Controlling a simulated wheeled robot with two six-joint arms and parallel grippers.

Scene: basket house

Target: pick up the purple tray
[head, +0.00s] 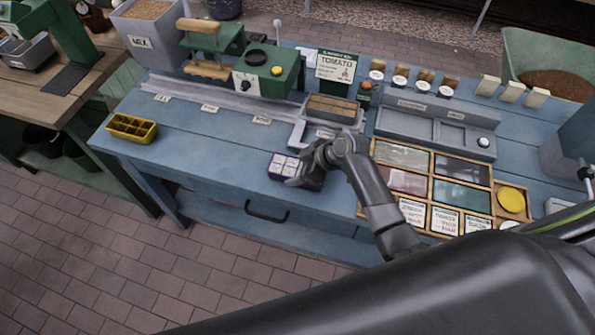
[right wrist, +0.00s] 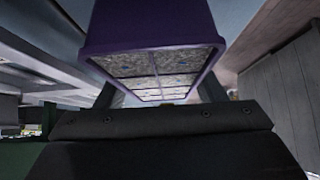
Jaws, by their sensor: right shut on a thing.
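The purple tray (head: 281,178) is near the front edge of the blue table, with pale square cells on its top. My right gripper (head: 309,173) comes in from the right and is shut on the tray's right side. In the right wrist view the purple tray (right wrist: 150,20) fills the top middle, with speckled cells inside its rim. The fingers of my right gripper (right wrist: 158,94) show on both sides of it. I cannot tell whether the tray touches the table. My left gripper is not in view.
A yellow tray (head: 131,128) sits on the left of the blue table (head: 205,150). A grey holder with a brown block tray (head: 332,108) stands just behind the purple tray. A wooden compartment box (head: 433,175) is to the right. The table's front left is clear.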

